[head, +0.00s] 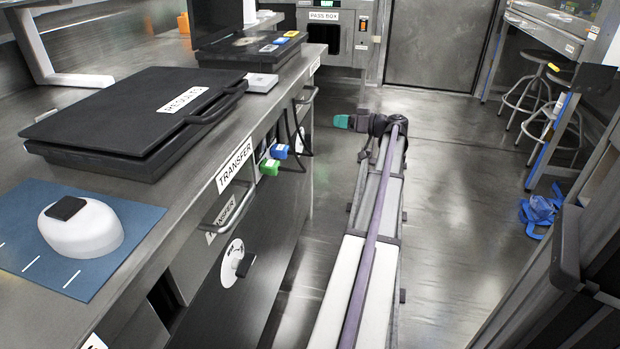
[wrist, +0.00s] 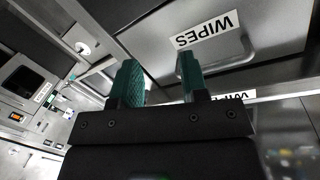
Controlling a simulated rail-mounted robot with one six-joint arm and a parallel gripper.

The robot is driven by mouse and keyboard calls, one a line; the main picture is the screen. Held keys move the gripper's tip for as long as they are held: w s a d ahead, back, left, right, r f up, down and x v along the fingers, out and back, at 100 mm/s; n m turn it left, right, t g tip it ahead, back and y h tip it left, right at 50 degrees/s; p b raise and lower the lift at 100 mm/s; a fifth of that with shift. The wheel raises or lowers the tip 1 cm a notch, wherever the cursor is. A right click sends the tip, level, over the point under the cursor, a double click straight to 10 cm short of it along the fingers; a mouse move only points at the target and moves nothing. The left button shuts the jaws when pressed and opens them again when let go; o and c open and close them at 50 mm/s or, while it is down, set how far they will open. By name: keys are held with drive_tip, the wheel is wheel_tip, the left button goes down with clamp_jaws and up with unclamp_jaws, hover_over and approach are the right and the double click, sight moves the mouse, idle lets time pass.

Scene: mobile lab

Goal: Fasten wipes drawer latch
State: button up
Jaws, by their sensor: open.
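The wipes drawer (wrist: 265,22) shows in the wrist view as a grey metal front with a white WIPES label (wrist: 208,30) and a bar handle (wrist: 240,56). In the head view my gripper (head: 342,121) is at the far end of the arm, over the aisle right of the counter. I cannot make out the latch clearly in either view.
The counter (head: 170,50) runs along the left, with a black RESULTS case (head: 110,105) on it. A TRANSFER label (head: 235,165), a handle (head: 225,208) and blue and green plugs (head: 279,151) are along its front. Stools (head: 540,90) stand right; the aisle floor (head: 450,150) is mostly clear.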

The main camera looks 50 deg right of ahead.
sight(309, 136)
wheel_tip(309, 136, down, 6)
drive_tip(key=s+a+n+y+b, duration=0.1)
drive_tip(key=a+n+y+b, duration=0.15)
drive_tip(key=n+b, duration=0.2)
drive_tip(key=shift+n+y, duration=0.25)
drive_tip(key=shift+n, duration=0.6)
drive_tip(key=p+x, duration=0.1)
drive_tip(key=x, duration=0.9)
drive_tip(key=shift+w+r, duration=0.15)
drive_tip(key=shift+w, duration=0.1)
clamp_jaws()
